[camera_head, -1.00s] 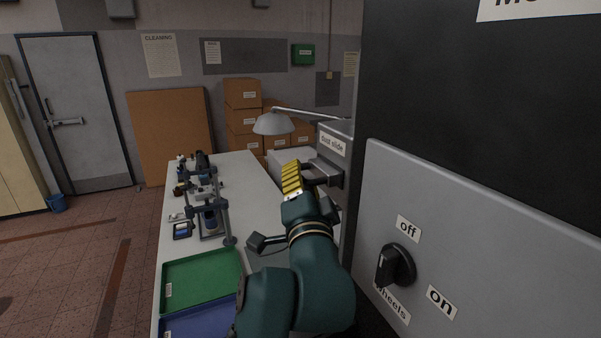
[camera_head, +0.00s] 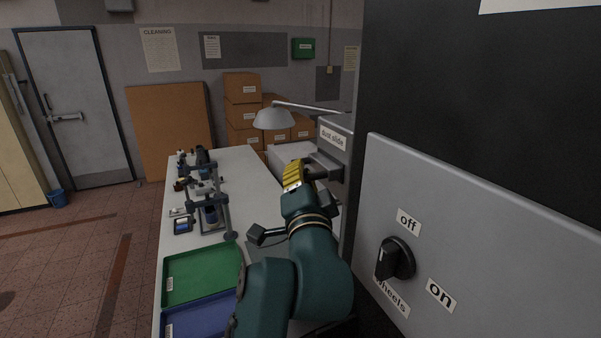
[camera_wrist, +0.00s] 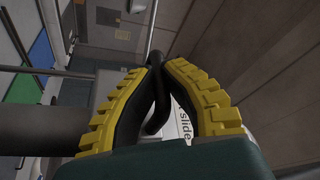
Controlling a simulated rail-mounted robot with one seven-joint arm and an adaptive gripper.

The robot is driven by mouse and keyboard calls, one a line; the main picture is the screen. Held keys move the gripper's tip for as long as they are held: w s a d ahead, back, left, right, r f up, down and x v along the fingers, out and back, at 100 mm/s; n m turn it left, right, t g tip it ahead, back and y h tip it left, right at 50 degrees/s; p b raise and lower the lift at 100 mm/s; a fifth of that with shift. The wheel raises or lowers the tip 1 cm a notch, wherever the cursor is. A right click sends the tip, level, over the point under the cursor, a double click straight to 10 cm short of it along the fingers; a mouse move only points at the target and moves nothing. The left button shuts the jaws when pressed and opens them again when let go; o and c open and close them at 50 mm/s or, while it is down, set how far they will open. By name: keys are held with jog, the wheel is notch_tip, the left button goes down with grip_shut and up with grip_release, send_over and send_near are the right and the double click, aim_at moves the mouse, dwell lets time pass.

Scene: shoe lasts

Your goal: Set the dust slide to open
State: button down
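The dust slide is a grey housing with a "dust slide" label (camera_head: 333,138) beyond the dark machine, in the head view. Its dark handle (camera_head: 322,171) sticks out to the left below the label. My gripper (camera_head: 294,174), with yellow ribbed fingers, is at this handle. In the wrist view my gripper (camera_wrist: 158,62) has its fingertips drawn together around the black curved handle (camera_wrist: 155,112), which lies between the fingers. Part of the "slide" label (camera_wrist: 185,118) shows behind the right finger. The fingers and my arm hide part of the handle.
A panel with a black wheels knob (camera_head: 396,259), marked off and on, stands close at right. The white table (camera_head: 258,185) holds a small stand (camera_head: 205,200), a green tray (camera_head: 200,275) and a blue tray (camera_head: 197,318). A lamp (camera_head: 272,118) hangs near the slide.

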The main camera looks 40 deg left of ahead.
jog(key=s+a+p, duration=0.1)
jog(key=s+a, duration=0.2)
jog(key=s, duration=0.3)
jog(key=shift+s+r, duration=0.15)
jog(key=shift+s, duration=0.2)
jog(key=c, duration=1.1)
grip_release()
jog(key=shift+c, duration=0.2)
jog(key=shift+o, duration=0.3)
jog(key=shift+d, duration=0.15)
jog(key=v, duration=1.2)
